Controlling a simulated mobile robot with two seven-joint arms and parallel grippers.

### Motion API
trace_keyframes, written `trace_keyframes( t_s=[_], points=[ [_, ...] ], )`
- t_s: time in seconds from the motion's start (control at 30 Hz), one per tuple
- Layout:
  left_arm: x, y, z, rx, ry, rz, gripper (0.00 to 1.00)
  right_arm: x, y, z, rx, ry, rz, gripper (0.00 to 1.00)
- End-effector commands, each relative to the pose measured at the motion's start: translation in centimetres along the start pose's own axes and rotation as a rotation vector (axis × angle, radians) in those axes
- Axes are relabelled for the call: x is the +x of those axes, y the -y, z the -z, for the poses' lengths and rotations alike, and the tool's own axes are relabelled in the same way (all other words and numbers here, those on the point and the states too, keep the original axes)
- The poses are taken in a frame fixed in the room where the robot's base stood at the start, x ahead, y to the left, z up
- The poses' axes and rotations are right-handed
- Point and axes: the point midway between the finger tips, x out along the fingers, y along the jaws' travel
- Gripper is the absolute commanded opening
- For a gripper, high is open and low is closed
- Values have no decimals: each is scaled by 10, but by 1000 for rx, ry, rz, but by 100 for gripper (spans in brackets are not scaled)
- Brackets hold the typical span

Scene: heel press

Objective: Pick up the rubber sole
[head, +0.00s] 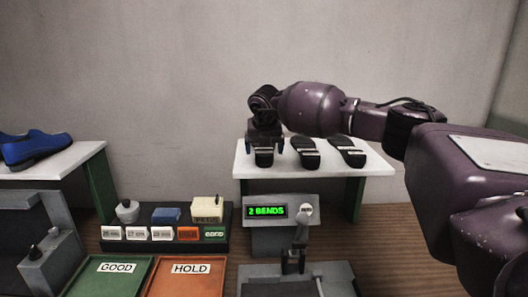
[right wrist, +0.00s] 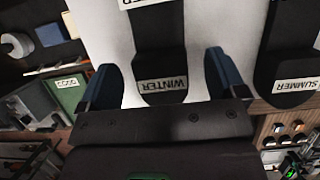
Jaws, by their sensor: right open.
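Three black rubber soles lie on a white-topped stand: a left one (head: 264,158), a middle one (head: 306,157) and a right one (head: 346,153). My right gripper (head: 265,147) is open at the left sole, coming down from above. In the right wrist view the gripper (right wrist: 165,85) has its blue fingers on either side of a sole labelled WINTER (right wrist: 158,45), with visible gaps on both sides. A sole labelled SUMMER (right wrist: 288,55) lies to the right, outside the fingers. My left gripper is out of view.
The white stand (head: 240,166) stands by the wall. A press with a "2 BENDS" display (head: 266,211) stands in front of it. A green GOOD tray (head: 100,284) and an orange HOLD tray (head: 180,280) are at front left. A blue shoe (head: 35,148) rests on another stand.

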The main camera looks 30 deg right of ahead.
Motion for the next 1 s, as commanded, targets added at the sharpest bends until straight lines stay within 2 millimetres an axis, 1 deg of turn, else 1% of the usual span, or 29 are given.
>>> trace_keyframes(
  t_s=[0.03,0.1,0.2,0.4,0.43,0.8,0.83,1.0],
  points=[
    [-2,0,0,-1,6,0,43,6,0,0,0,-3,2,90],
    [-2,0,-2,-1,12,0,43,12,0,0,1,-2,1,90],
    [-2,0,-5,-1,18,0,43,17,0,0,0,-1,0,90],
    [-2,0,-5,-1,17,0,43,18,0,1,0,-1,0,90],
    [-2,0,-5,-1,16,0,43,18,0,1,0,-1,0,89],
    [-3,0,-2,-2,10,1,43,17,0,0,0,0,-1,32],
    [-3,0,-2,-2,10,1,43,17,0,0,0,0,-1,30],
    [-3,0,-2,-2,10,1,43,17,0,0,1,0,-1,30]
  ],
)
